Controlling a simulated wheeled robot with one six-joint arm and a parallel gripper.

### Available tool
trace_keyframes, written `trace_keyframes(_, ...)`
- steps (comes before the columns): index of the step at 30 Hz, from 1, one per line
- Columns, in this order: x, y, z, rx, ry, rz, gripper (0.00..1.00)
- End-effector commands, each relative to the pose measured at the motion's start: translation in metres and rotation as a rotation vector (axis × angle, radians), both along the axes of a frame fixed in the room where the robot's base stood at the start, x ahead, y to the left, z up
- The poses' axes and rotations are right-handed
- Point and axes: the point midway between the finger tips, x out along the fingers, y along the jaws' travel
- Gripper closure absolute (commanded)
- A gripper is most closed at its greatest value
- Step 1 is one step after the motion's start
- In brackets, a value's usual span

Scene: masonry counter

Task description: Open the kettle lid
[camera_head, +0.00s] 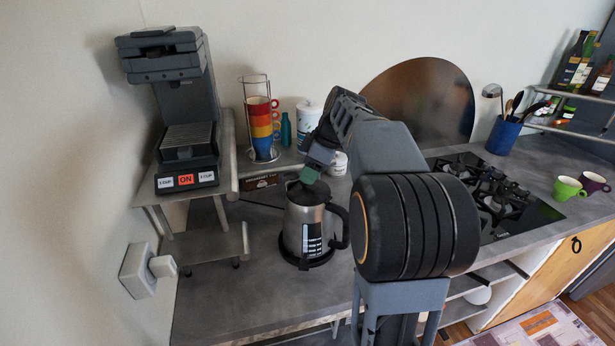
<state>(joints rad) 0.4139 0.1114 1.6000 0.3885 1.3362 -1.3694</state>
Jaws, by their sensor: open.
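The kettle (303,228) is a steel body with a dark lid (307,193), a black handle on its right side and a black base under it. It stands upright on the grey counter, and its lid looks closed. My gripper (309,175) is right above the lid, pointing down. Its greenish tips are at or just over the lid's top; I cannot tell if they touch it. My gripper is open, though the gap between its fingers is hard to see. My arm covers the area just right of the kettle.
A coffee machine (178,95) stands on a metal shelf at left. A rack of coloured mugs (262,130), a blue bottle (286,131) and a white canister (308,120) stand behind the kettle. A gas hob (500,200) is at right. The counter in front of the kettle is clear.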

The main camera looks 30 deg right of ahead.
Motion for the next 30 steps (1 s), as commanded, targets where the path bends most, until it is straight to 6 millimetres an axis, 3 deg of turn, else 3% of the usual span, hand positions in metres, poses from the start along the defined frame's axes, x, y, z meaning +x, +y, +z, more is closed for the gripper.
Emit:
trace_keyframes(7,0.006,0.007,-0.021,0.001,0.001,0.001,0.5)
trace_keyframes(19,0.007,0.008,-0.026,0.0,0.0,-0.001,0.5)
trace_keyframes(30,0.007,0.008,-0.025,0.0,0.0,0.0,0.85)
